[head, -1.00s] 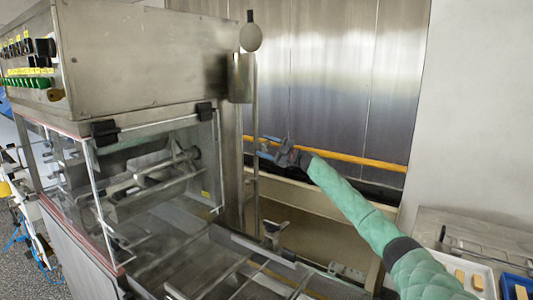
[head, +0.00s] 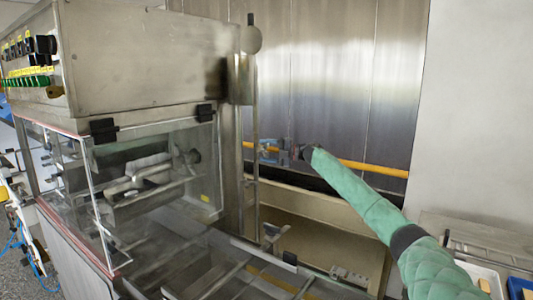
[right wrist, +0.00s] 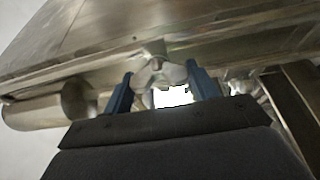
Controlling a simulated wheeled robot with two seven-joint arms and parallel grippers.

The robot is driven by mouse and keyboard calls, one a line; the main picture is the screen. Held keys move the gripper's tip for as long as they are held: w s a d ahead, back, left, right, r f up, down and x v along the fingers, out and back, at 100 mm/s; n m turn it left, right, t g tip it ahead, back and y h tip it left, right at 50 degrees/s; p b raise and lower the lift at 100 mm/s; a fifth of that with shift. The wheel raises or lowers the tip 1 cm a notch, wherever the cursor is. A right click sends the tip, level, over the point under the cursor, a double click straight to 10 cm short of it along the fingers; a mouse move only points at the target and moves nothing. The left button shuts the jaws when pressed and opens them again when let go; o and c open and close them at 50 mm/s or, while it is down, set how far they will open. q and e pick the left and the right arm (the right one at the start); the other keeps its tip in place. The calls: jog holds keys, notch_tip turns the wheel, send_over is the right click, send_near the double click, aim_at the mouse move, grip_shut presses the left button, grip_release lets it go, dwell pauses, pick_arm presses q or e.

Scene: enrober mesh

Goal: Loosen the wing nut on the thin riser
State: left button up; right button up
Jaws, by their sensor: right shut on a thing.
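The thin riser (head: 256,108) is a slim upright metal rod beside the large steel housing in the head view. My right gripper (head: 263,152) is close to this rod, coming from the right. In the right wrist view its two blue fingers (right wrist: 160,76) stand on either side of a pale metal wing nut (right wrist: 158,72), with its wings between the fingertips. The gripper is shut on the wing nut. In the head view the nut is too small to make out behind the fingers. My left gripper is not in view.
The steel housing (head: 150,55) and a clear guard (head: 150,175) stand left of the riser. An orange rail (head: 372,167) runs behind my right arm. A grey bracket-like part (head: 271,235) stands below the gripper. A tray (head: 515,288) sits at lower right.

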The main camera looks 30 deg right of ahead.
aim_at(268, 152)
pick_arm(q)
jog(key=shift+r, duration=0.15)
pick_arm(e)
jog(key=shift+f, duration=0.15)
jog(key=o, duration=1)
jog(key=shift+c, duration=0.2)
jog(key=shift+s+d, duration=0.15)
jog(key=shift+s, duration=0.05)
jog(key=b+v, duration=0.2)
jog(key=v, duration=0.3)
jog(key=shift+s+d+f, duration=0.1)
jog(key=shift+s+d, duration=0.1)
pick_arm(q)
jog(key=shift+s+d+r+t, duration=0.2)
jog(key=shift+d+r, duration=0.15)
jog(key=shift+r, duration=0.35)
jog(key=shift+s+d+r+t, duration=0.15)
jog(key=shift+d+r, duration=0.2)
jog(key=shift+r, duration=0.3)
pick_arm(e)
jog(key=shift+s+d+r, duration=0.2)
jog(key=shift+s+d, duration=0.4)
